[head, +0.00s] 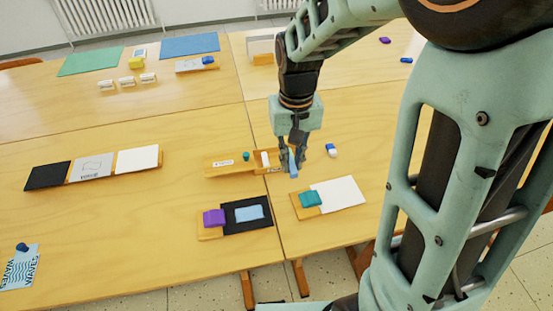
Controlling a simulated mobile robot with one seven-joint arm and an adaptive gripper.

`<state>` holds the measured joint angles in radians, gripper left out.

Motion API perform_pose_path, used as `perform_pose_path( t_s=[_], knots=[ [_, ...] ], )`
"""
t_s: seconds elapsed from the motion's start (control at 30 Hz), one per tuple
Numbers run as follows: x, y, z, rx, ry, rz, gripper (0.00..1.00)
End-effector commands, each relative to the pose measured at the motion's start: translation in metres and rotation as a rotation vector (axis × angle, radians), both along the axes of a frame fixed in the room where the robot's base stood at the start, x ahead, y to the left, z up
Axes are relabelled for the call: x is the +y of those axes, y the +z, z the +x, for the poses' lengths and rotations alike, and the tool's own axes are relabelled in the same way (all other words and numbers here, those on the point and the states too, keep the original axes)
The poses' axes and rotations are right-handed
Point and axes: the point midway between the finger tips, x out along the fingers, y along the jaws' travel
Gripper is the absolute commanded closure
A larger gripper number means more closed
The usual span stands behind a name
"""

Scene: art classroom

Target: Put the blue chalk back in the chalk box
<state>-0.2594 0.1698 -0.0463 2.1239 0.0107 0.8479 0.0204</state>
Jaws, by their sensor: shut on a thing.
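The blue chalk (292,163) is a light blue stick, held upright between the fingers of my gripper (292,158). My gripper is shut on it, pointing down at the right end of a wooden box. This long, low wooden box (213,172) has a white label and appears to be the chalk box. A small green piece (246,156) and a white stick (264,158) show at it. The held chalk appears beside or over the box's right end; the exact gap and height cannot be told. My fingers partly cover that end.
In front lie a board with a purple block (213,217) and black sheet, and a board with a teal block (310,199) and white paper (338,194). A small blue-and-white eraser (331,150) is to the right. Bare table (140,225) lies to the left.

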Motion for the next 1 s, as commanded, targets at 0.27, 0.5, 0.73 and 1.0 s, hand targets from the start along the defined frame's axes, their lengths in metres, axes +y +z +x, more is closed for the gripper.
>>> perform_pose_path(
  t_s=[0.27,0.5,0.73,1.0],
  knots=[
    [0.000,0.000,0.000,0.000,-0.005,0.000,1.00],
    [0.005,-0.012,0.025,0.003,-0.004,-0.001,1.00],
    [0.013,-0.032,0.069,0.003,-0.003,-0.002,1.00],
    [0.022,-0.068,0.110,0.003,-0.002,-0.001,1.00]
  ],
)
